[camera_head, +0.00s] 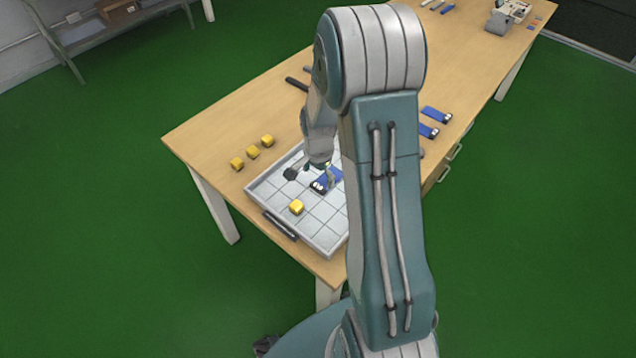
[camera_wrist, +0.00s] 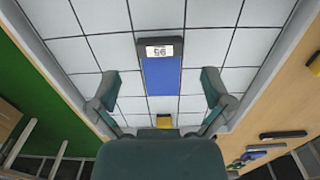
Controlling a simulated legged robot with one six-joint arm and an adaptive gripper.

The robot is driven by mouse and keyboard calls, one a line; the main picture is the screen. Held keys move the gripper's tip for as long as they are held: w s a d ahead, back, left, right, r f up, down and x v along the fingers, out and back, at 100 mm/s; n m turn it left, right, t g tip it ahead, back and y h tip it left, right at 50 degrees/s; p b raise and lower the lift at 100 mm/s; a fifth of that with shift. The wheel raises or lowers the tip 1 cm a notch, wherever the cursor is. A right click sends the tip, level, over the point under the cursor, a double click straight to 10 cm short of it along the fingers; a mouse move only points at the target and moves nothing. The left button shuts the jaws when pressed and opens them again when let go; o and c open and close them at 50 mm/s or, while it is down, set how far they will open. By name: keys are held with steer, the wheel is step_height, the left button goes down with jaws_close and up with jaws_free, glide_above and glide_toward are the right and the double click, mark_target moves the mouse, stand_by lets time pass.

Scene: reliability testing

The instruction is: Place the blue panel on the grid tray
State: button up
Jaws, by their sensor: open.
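The grid tray (camera_head: 320,236) is a white tray with square cells and a raised rim at the near end of the wooden table. A blue panel (camera_head: 328,179) with a dark end and a white label lies on its grid. In the wrist view the blue panel (camera_wrist: 161,75) lies flat between my spread fingers, touching neither. My gripper (camera_wrist: 160,90) is open and empty above the panel. In the head view my gripper (camera_head: 311,172) is over the tray, partly hidden by my arm. A yellow block (camera_head: 296,207) also sits on the tray.
Several yellow cubes (camera_head: 252,152) stand in a row on the table left of the tray. Blue panels (camera_head: 428,131) lie to the right of my arm. Dark bars (camera_head: 298,83) lie behind the tray. Equipment (camera_head: 508,15) stands at the table's far end.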

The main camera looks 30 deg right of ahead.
steer(key=s+a+r+n+t, duration=0.1)
steer(key=s+a+r+n, duration=0.2)
steer(key=r, duration=0.7)
steer(key=s+a+r+n+t, duration=0.1)
steer(key=s+a+r+n, duration=0.25)
steer(key=r, duration=0.75)
steer(key=s+a+r+n+t, duration=0.1)
steer(key=s+a+r+n, duration=0.2)
steer(key=s, duration=0.3)
steer(key=s+a+r+n+t, duration=0.2)
steer(key=s+a+r+n, duration=0.1)
steer(key=s, duration=0.3)
steer(key=shift+s+r+n+t, duration=0.2)
steer(key=shift+s+n+t, duration=0.15)
steer(key=shift+n, duration=0.4)
